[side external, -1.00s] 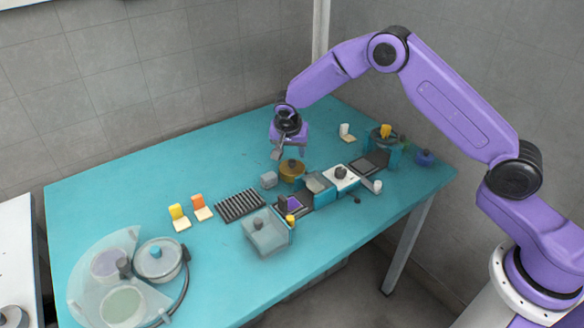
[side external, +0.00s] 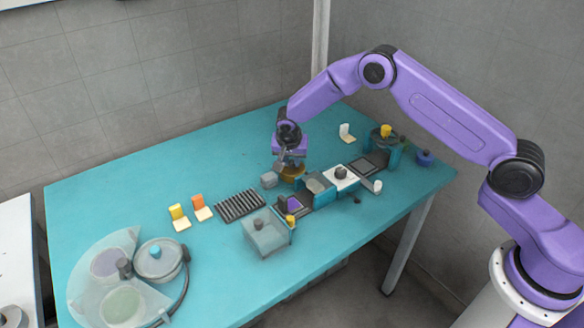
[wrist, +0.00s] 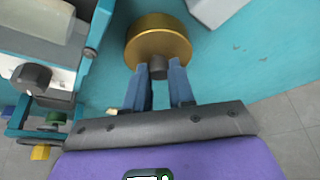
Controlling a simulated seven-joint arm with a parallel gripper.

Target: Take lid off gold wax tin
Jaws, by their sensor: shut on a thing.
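The gold wax tin (side external: 291,174) stands on the teal table, with its lid in place as far as I can see. In the wrist view the round gold lid (wrist: 157,37) has a dark knob (wrist: 158,68) at its centre. My gripper (wrist: 158,72) is over the tin with its two blue-grey fingers shut on the knob. In the side view my gripper (side external: 292,162) hides the knob and part of the lid.
A small grey box (side external: 269,180) stands close left of the tin. A grey block and a white unit with a dark knob (side external: 340,172) stand to the right. A black ribbed rack (side external: 240,205) lies to the left. The table behind the tin is clear.

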